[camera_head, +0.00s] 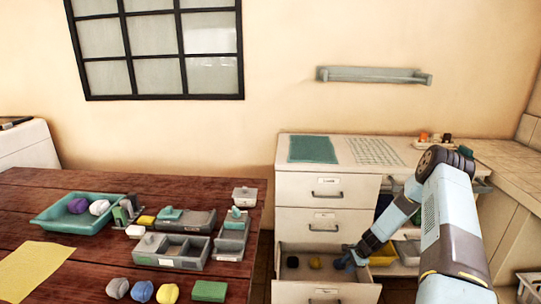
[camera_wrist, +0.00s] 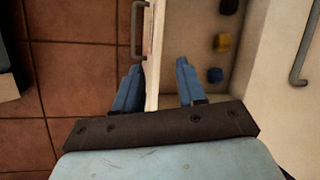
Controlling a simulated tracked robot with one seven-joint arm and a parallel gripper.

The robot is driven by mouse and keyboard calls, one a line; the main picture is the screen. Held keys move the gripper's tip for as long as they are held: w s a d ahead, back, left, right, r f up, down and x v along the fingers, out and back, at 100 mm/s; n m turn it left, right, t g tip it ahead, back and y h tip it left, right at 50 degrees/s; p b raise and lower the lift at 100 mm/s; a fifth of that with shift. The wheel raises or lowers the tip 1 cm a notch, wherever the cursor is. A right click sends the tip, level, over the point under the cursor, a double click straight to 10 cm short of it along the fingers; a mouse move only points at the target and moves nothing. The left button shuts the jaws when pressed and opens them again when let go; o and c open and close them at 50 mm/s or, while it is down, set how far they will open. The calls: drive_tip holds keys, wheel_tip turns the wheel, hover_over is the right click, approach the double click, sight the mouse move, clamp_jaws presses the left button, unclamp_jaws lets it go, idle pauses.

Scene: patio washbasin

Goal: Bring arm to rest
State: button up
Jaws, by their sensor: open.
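My gripper (camera_head: 350,258) is low at the right side of an open cabinet drawer (camera_head: 325,291). In the wrist view its two blue fingers (camera_wrist: 157,78) are apart, one on each side of the drawer's front panel (camera_wrist: 155,55). I cannot tell whether they touch the panel. The drawer handle (camera_wrist: 137,30) is outside, beyond the left finger. Inside the drawer lie a dark item (camera_wrist: 228,6), a yellow item (camera_wrist: 222,42) and a blue item (camera_wrist: 214,75). My arm reaches in from the right of the head view.
The white cabinet (camera_head: 326,189) has two closed drawers above the open one, with a green mat (camera_head: 313,149) on top. A wooden table (camera_head: 75,192) with trays, boxes and several small items stands at left. A tiled counter (camera_head: 510,165) is at right.

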drive_tip(key=a+r+n+h, duration=0.1)
drive_tip(key=a+r+n, duration=0.15)
drive_tip(key=r, duration=1.05)
drive_tip(key=a+r+n, duration=0.1)
drive_tip(key=r+n, duration=0.2)
drive_tip(key=r, duration=1)
drive_tip(key=s+a+r+n, duration=0.1)
drive_tip(key=s+a+r, duration=0.15)
drive_tip(key=r, duration=0.45)
drive_tip(key=s+a+r+n+t+h, duration=0.1)
drive_tip(key=s+r, duration=0.2)
drive_tip(key=r, duration=0.4)
drive_tip(key=s+a+r+n, duration=0.1)
drive_tip(key=s+r+n, duration=0.15)
drive_tip(key=r, duration=0.45)
drive_tip(key=s+a+r+n+t+h, duration=0.1)
drive_tip(key=s+a+r, duration=0.1)
drive_tip(key=s+r, duration=0.55)
drive_tip(key=s+a+r+n, duration=0.1)
drive_tip(key=s+a+r, duration=0.1)
drive_tip(key=s+r, duration=0.5)
drive_tip(key=s+r+n+t+h, duration=0.1)
drive_tip(key=s+r+n, duration=0.2)
drive_tip(key=s, duration=1.7)
drive_tip(key=shift+d+r, duration=0.15)
drive_tip(key=shift+d, duration=0.05)
